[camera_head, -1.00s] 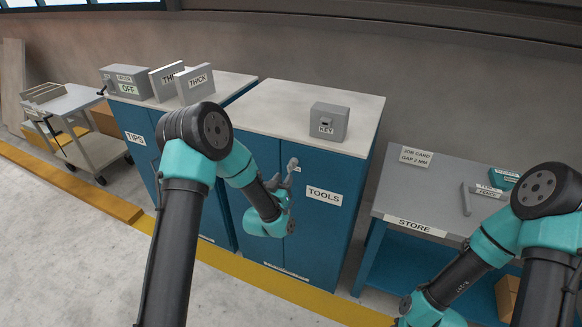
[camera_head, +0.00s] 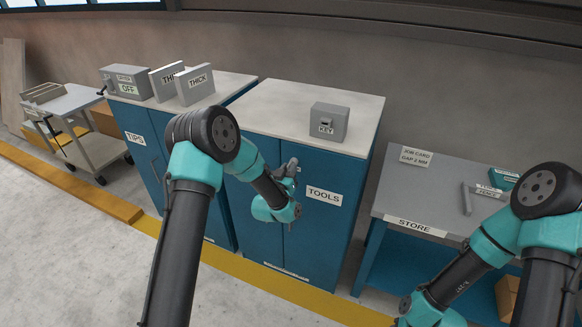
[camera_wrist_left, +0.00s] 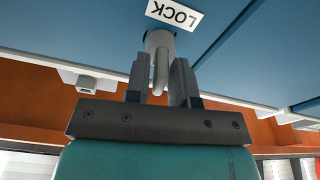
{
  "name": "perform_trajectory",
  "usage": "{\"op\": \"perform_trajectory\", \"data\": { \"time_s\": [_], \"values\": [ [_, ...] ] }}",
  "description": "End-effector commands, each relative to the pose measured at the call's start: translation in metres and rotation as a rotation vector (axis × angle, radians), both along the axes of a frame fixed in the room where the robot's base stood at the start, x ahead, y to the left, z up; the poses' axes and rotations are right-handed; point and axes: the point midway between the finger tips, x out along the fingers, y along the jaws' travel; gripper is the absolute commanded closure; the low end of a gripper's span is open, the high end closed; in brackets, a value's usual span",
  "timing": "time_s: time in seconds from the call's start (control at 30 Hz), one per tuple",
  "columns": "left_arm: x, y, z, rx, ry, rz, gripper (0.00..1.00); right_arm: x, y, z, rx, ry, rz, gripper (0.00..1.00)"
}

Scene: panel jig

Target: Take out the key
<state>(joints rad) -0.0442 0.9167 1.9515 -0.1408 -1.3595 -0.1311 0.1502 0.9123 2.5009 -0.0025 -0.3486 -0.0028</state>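In the left wrist view a grey key (camera_wrist_left: 160,66) stands in the lock beside the white LOCK label (camera_wrist_left: 174,14) on the blue cabinet. My left gripper (camera_wrist_left: 159,82) has its two fingers apart, one on each side of the key. A gap shows at the left finger; the right finger is very close to the key, and I cannot tell whether it touches. In the head view the left gripper (camera_head: 287,167) is at the front of the TOOLS cabinet (camera_head: 318,225), where the key is too small to tell. My right gripper is out of view.
A grey box marked KEY (camera_head: 329,121) stands on the TOOLS cabinet's top. The TIPS cabinet (camera_head: 150,160) is on the left, with a switch box (camera_head: 128,83) and two THICK blocks on it. The STORE bench (camera_head: 390,205) is on the right, near my right arm.

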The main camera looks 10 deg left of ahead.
Motion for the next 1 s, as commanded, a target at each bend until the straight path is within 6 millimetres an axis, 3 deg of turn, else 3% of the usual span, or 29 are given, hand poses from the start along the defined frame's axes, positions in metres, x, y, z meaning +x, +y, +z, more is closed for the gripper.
{"op": "perform_trajectory", "data": {
  "time_s": [0.23,0.57,1.0],
  "values": [
    [-0.0001,0.0000,0.0001,0.000,0.000,0.000,1.00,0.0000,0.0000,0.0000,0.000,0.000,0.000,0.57],
    [-0.0001,0.0000,0.0003,-0.018,0.003,0.000,1.00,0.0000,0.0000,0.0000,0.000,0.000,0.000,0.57],
    [-0.0003,-0.0007,0.0006,-0.401,0.070,0.000,1.00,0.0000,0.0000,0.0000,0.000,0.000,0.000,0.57]
  ]
}}
